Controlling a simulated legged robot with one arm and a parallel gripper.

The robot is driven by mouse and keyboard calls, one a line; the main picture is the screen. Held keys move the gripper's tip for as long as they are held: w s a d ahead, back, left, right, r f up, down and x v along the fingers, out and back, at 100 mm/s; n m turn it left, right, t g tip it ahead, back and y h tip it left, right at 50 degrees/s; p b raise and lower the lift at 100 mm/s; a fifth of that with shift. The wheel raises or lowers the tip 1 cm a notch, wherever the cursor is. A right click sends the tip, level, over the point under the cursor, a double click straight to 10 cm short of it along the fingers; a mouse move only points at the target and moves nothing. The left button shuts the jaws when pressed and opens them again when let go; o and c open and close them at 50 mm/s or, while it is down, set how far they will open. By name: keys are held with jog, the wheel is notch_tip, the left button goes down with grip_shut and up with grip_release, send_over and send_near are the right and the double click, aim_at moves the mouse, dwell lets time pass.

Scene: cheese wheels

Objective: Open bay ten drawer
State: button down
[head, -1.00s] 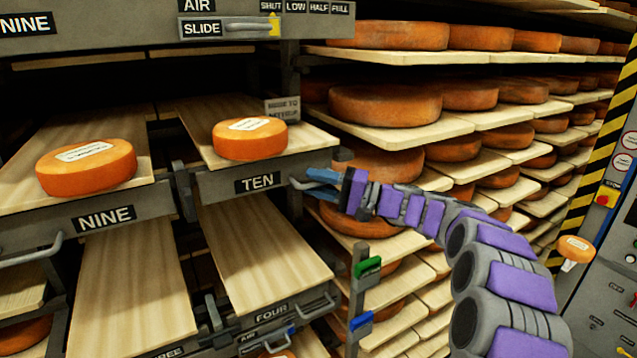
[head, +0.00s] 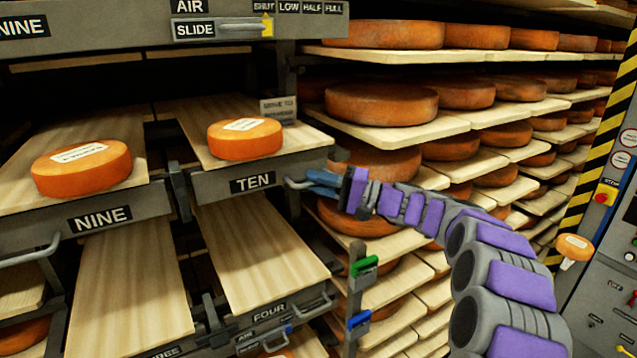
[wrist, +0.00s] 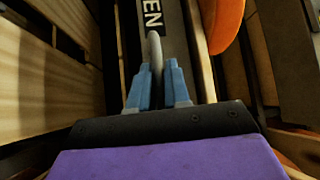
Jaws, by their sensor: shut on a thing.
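The bay ten drawer (head: 215,184) is a grey-fronted tray labelled TEN with a wooden board, and it stands out from the rack beside the bay nine drawer (head: 150,206). An orange cheese wheel (head: 245,145) with a white label sits on its board. My gripper (head: 318,184) is at the right end of the TEN front, with its blue fingers on the metal handle (head: 291,184). In the wrist view the fingers (wrist: 158,88) are closed around the grey handle bar (wrist: 155,48), below the TEN label (wrist: 152,15).
Another cheese wheel (head: 82,167) sits on the bay nine board. Lower boards labelled THREE and FOUR (head: 265,255) lie beneath. Shelves of cheese wheels (head: 380,104) stand behind my arm. A post with green and blue tabs (head: 357,290) stands below my gripper. A control cabinet (head: 610,270) is at right.

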jog(key=shift+s+f, duration=0.15)
jog(key=shift+f, duration=0.05)
jog(key=s+d+b, duration=0.4)
jog(key=s+d, duration=0.4)
jog(key=s, duration=0.3)
jog(key=s+d+b, duration=0.5)
jog(key=s+d, duration=0.2)
jog(key=s, duration=0.5)
jog(key=shift+s+d+b, duration=0.2)
jog(key=shift+d+b, duration=0.1)
jog(key=shift+d, duration=0.05)
jog(key=c, duration=1.4)
grip_release()
jog(key=shift+o, duration=0.9)
jog(key=shift+a, duration=0.25)
jog(key=shift+r, duration=0.1)
